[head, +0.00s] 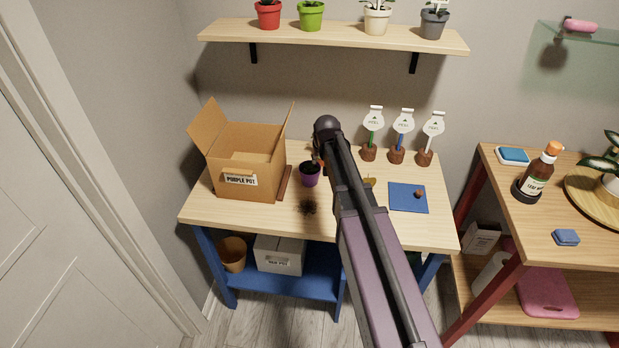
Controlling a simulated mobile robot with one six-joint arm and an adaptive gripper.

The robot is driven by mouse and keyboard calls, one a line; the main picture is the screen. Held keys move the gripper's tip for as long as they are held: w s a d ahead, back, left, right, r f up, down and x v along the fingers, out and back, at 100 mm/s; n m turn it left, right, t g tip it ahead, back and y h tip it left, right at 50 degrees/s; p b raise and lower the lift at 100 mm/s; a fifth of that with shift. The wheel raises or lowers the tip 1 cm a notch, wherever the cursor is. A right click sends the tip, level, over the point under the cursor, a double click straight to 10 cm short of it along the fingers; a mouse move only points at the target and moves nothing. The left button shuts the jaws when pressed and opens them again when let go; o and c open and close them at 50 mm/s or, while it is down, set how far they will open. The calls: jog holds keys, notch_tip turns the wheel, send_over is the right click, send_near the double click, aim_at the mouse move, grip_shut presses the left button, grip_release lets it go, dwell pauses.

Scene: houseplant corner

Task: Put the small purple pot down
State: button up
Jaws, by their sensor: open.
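The small purple pot (310,178) is upright at the blue-legged wooden table (250,222), right of the open cardboard box (240,165) labelled "PURPLE POT". The pot appears to rest on the tabletop, outside the box. My arm comes in from the lower right, and its black wrist joint is above and right of the pot. My gripper (320,160) is mostly hidden by my arm; only a small part shows at the pot's upper right. Its jaws are open. I cannot see whether a finger touches the pot.
Dark spilled soil (307,207) lies in front of the pot. A brown strip (284,184) lies beside the box. Several labelled markers (397,154) stand at the back right. A blue mat (400,203) lies right of my arm. A shelf (330,38) with potted plants hangs above.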

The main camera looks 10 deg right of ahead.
aim_at(310, 173)
jog(key=shift+f, duration=0.1)
jog(key=shift+w+d+b+x, duration=0.1)
jog(key=shift+b+x, duration=1.1)
jog(key=shift+x, duration=0.05)
jog(key=shift+w+d+b+x, duration=0.1)
jog(key=shift+b+x, duration=1.05)
jog(key=shift+x, duration=0.1)
grip_shut()
